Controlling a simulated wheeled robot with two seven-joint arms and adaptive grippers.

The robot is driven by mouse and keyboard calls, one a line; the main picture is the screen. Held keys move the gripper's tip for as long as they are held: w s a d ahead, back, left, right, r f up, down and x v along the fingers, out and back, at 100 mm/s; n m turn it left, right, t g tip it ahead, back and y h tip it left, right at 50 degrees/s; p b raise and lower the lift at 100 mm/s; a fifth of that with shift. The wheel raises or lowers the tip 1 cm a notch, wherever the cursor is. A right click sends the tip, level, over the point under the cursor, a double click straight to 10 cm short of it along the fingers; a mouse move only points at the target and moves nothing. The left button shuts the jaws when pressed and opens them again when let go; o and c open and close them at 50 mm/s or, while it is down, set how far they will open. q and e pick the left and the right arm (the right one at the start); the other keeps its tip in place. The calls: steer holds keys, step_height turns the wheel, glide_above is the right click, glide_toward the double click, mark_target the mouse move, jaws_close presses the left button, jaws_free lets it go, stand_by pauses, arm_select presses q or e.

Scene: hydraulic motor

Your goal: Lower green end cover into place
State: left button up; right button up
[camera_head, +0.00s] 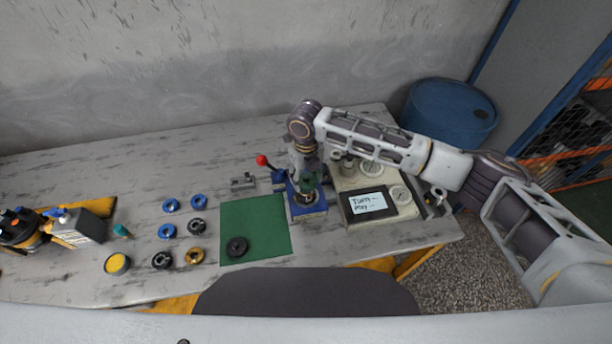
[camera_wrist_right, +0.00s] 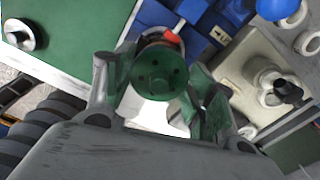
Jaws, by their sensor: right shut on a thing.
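The green end cover shows in the wrist view (camera_wrist_right: 158,72) as a round green part with small dark holes in its face. My right gripper (camera_wrist_right: 158,98) has its fingers on both sides of the cover and is shut on it. In the head view my right gripper (camera_head: 307,182) points down over the blue fixture (camera_head: 317,207), with green showing between the fingers. The fixture also shows in the wrist view (camera_wrist_right: 205,22), beyond the cover. The contact between cover and what is under it is hidden. My left gripper is in neither view.
A green mat (camera_head: 262,212) with a black ring (camera_head: 237,247) lies left of the fixture. A red-knobbed lever (camera_head: 262,160) rises by the fixture. A gauge panel with a display (camera_head: 368,203) stands close on the right. Several loose rings lie further left.

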steer(key=o, duration=1.3)
steer(key=o, duration=0.4)
steer(key=shift+r, duration=0.15)
steer(key=shift+r+p, duration=2.5)
steer(key=shift+r, duration=0.1)
steer(key=shift+s+f, duration=0.1)
